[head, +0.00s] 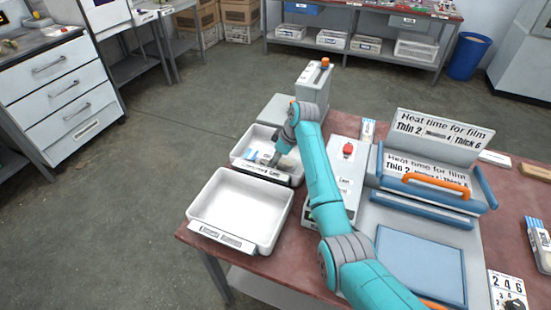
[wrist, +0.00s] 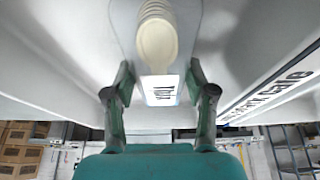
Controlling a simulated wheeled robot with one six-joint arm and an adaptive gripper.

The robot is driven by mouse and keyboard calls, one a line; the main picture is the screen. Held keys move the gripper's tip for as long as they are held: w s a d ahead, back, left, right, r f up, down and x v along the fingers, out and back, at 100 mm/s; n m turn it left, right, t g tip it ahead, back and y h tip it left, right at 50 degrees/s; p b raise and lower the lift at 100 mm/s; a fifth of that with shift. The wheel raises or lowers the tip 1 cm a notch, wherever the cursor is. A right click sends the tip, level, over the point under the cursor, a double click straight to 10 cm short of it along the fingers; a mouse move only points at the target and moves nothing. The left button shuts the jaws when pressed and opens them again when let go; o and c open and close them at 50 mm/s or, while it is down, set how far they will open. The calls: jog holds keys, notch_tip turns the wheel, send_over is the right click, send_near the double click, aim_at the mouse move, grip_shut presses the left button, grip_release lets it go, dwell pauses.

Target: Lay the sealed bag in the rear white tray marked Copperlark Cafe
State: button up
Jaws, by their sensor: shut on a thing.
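In the head view my gripper (head: 267,159) reaches down into the rear white tray (head: 268,174), whose front label is partly readable in the wrist view as "rk Cafe". The bag is at the tray's inside, close to its floor; whether it touches the floor is unclear. My arm hides part of the tray.
An empty white tray (head: 235,208) stands in front of the rear one, at the table's left edge. A grey device with a red button (head: 348,150) stands right of my arm. The blue press (head: 422,262) is further right. A grey box with an orange knob (head: 314,85) stands behind.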

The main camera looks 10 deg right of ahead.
jog(key=shift+f, duration=0.15)
jog(key=o, duration=1.1)
jog(key=shift+c, duration=0.2)
jog(key=v, duration=1.2)
jog(key=shift+r, duration=0.2)
